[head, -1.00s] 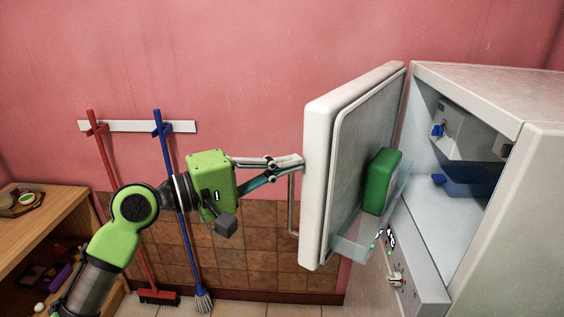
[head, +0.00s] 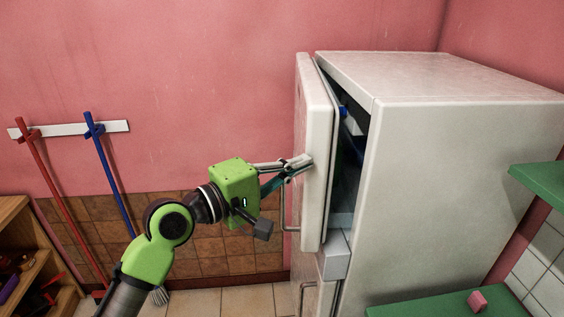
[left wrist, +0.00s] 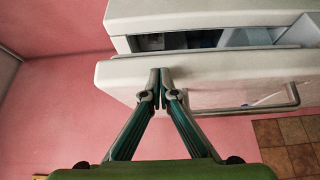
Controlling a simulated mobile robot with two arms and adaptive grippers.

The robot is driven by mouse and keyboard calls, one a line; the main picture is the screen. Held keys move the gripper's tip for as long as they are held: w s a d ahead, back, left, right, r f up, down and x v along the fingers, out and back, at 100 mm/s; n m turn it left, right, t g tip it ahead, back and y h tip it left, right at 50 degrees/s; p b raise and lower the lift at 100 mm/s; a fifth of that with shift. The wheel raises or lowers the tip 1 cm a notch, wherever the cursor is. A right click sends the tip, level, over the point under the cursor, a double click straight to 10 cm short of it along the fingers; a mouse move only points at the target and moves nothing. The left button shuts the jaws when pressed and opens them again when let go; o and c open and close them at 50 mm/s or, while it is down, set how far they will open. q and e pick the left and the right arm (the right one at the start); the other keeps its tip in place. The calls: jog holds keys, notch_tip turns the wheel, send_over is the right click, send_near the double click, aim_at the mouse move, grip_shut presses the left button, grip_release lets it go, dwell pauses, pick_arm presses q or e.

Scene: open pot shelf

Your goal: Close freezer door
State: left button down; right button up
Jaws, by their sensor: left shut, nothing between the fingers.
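The white freezer door (head: 315,150) is the upper door of the white fridge (head: 450,150) and stands partly open, with a dark gap on its right side in the head view. My left gripper (head: 308,161) is shut and empty, with its fingertips at the outer face of the door. In the left wrist view the closed fingertips (left wrist: 161,72) are against or very near the door's outer face (left wrist: 200,75). The door's bar handle (left wrist: 245,110) lies to the right of the fingers there, not gripped. My right gripper is not in view.
A lower door handle (head: 305,298) shows below the freezer door. Green shelves (head: 445,302) with a pink block (head: 477,300) stand at the right. A red broom (head: 60,200) and a blue mop (head: 108,180) hang on the left wall. A wooden shelf (head: 35,255) is at far left.

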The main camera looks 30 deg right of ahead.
pick_arm(q)
jog(key=shift+s+d, duration=0.35)
jog(key=shift+d, duration=0.3)
